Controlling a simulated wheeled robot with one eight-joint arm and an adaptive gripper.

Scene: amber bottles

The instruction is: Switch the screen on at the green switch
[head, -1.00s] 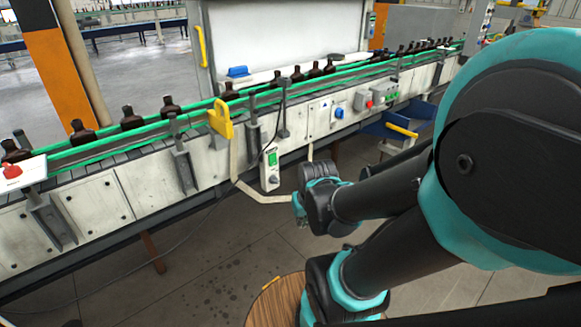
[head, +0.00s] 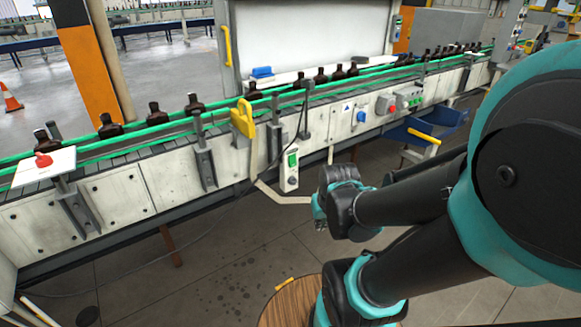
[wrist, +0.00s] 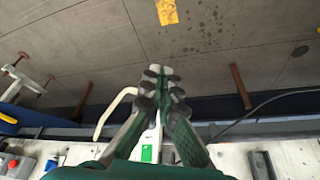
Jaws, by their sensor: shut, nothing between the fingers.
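The green switch (head: 292,160) is on a narrow white box (head: 289,178) hanging on the front side of the conveyor, with a dark cable rising from it. In the wrist view a green patch (wrist: 147,153), likely this switch, shows beside the base of the fingers. My gripper (wrist: 160,72) is shut and empty, its dark fingertips together over the floor. In the head view my gripper (head: 319,217) is small and partly hidden by my wrist, right of and below the switch box, apart from it. A large pale panel (head: 310,40), perhaps the screen, stands behind the conveyor.
Amber bottles (head: 157,114) stand along the green-railed conveyor. A yellow clamp (head: 243,119) is left of the switch box. A red button (head: 43,160) sits far left, other controls (head: 385,104) to the right. A blue bin (head: 410,130) and round wooden top (head: 290,305) are nearby.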

